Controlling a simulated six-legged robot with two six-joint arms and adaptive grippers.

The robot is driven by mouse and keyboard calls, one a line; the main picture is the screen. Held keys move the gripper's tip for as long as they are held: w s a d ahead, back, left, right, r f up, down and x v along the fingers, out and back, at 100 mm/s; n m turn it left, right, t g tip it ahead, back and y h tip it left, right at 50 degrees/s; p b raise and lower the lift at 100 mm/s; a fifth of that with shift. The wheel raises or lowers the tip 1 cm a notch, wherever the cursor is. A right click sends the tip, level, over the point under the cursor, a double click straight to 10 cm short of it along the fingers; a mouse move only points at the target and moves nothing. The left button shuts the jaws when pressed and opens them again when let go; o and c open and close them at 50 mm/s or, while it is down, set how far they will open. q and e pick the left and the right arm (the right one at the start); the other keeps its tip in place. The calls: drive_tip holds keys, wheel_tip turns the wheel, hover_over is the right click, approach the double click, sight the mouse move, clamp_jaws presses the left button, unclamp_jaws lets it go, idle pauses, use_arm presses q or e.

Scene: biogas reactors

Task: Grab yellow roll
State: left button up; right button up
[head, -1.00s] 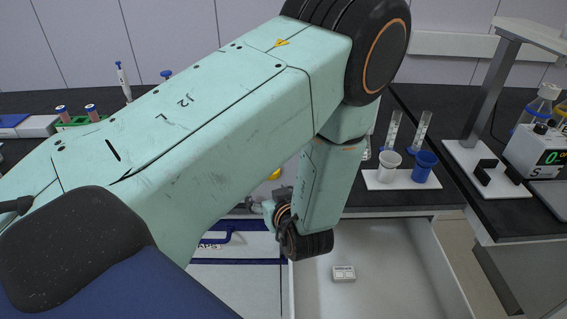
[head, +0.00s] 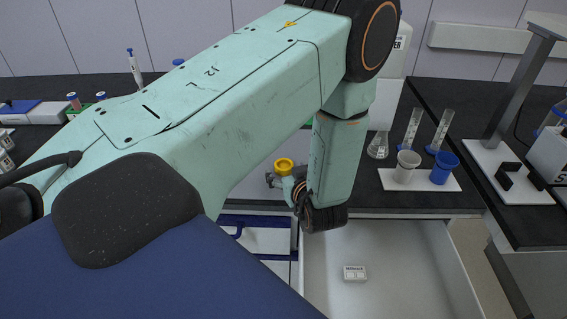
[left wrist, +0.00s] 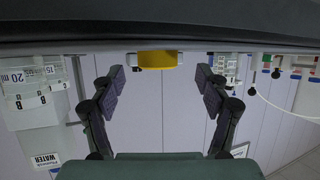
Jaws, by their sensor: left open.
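The yellow roll (head: 284,164) shows in the head view just past my left forearm, at the front edge of the bench. My left gripper (head: 272,180) is close beside it, partly hidden behind my own wrist. In the left wrist view the yellow roll (left wrist: 157,60) lies ahead, near the middle between the fingertips. The two fingers of my left gripper (left wrist: 160,80) are spread wide, with nothing between them. I cannot tell whether a finger touches the roll. My right gripper is in neither view.
An open white drawer (head: 400,262) with a small white box (head: 355,273) in it is below my left wrist. A white cup (head: 407,165) and a blue cup (head: 441,168) stand on a white tray to the right. Glass cylinders stand behind them.

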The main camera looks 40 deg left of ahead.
sight(285, 167)
use_arm(q)
drive_tip(key=shift+x, duration=1.5)
drive_tip(key=shift+d+r, duration=0.15)
drive_tip(key=c, duration=1)
